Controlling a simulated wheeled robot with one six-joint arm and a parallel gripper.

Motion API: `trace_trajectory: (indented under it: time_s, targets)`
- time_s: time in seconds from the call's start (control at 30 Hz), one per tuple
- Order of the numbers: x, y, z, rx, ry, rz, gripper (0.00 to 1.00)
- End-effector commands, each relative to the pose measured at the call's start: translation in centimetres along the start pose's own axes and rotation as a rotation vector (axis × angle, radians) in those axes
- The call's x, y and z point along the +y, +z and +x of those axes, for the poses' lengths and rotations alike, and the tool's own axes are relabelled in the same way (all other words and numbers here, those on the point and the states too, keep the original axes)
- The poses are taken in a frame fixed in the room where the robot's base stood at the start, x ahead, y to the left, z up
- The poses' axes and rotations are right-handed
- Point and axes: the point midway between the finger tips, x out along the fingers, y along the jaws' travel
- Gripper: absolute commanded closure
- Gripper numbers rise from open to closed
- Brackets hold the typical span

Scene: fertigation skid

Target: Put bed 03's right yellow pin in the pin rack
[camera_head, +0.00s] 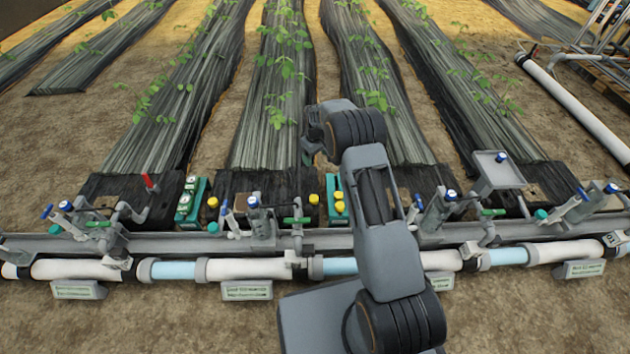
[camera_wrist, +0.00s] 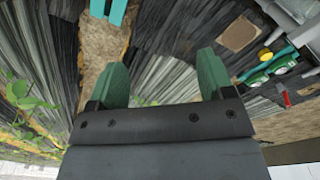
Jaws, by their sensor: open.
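Yellow pin heads show in the head view: one (camera_head: 213,202) right of the left green box, one (camera_head: 313,199) near the middle, and two (camera_head: 339,201) at the middle green unit. I cannot tell which is bed 03's right pin, as the signs are unreadable. A yellow head (camera_wrist: 265,55) also shows at the right of the wrist view. I cannot make out the pin rack for certain. My gripper (camera_wrist: 162,78) is open and empty, its green fingers apart above dark mulch film; in the head view it hangs over the beds, partly hidden by my arm.
A left green box with gauges (camera_head: 187,202) stands near a red handle (camera_head: 149,182). Valves and blue-capped fittings line a grey rail (camera_head: 180,243) above a white pipe (camera_head: 240,269). A raised grey tray (camera_head: 497,172) stands at right. Plants grow along the beds.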

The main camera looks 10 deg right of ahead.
Motion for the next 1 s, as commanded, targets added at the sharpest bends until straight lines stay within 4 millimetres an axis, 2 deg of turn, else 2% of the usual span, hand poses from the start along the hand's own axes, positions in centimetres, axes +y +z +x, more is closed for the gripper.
trace_trajectory:
  time_s: [0.03,0.1,0.2,0.3,0.67,1.0]
  targets:
    - [0.1,-0.3,3.3,-0.014,-0.007,-0.022,0.26]
    - [0.3,-0.7,6.4,-0.022,-0.012,-0.051,0.26]
    - [0.3,-0.8,10.0,-0.032,-0.017,-0.083,0.26]
    - [0.3,-0.7,12.5,-0.038,-0.022,-0.105,0.26]
    - [0.1,-0.3,17.8,-0.046,-0.027,-0.127,0.26]
    - [0.0,0.0,24.1,-0.045,-0.026,-0.126,0.26]
